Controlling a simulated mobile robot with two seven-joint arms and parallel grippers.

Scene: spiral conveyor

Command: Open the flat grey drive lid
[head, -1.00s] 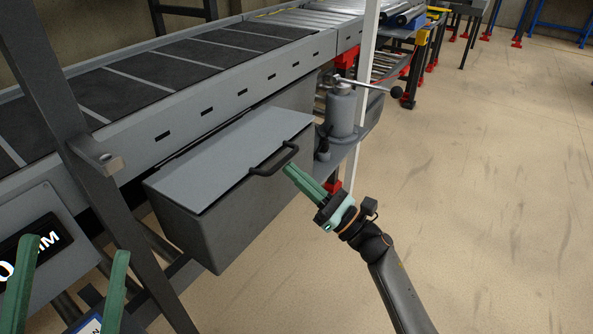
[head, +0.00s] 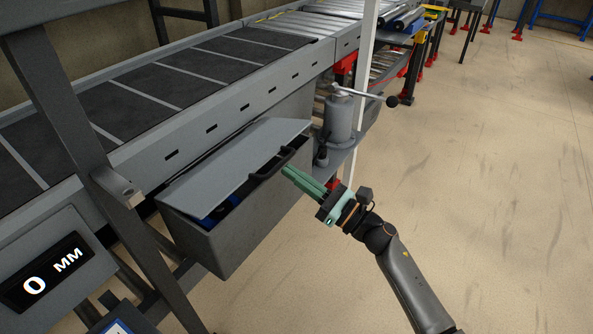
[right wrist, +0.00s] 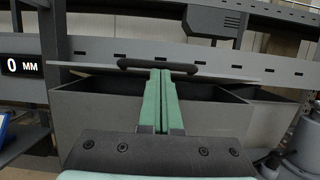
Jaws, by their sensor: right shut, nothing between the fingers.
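The flat grey drive lid (head: 230,158) is partly open. It is tilted, with its front edge raised above the grey drive box (head: 238,238) and a dark gap beneath. Its black handle (head: 272,164) is on the front edge. My right gripper (head: 288,172) is shut and empty, its green fingertips close by the handle. In the right wrist view the fingers (right wrist: 160,76) point up to the handle (right wrist: 158,66) and the lid's edge; I cannot tell whether they touch. Blue parts (head: 222,210) show inside the box. My left gripper is out of view.
The conveyor belt (head: 150,97) runs behind the box. A grey cylinder with a crank lever (head: 340,115) and a white post (head: 362,80) stand just right of it. A dark frame post (head: 85,120) and a "0 MM" display (head: 48,275) are at left. The floor at right is clear.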

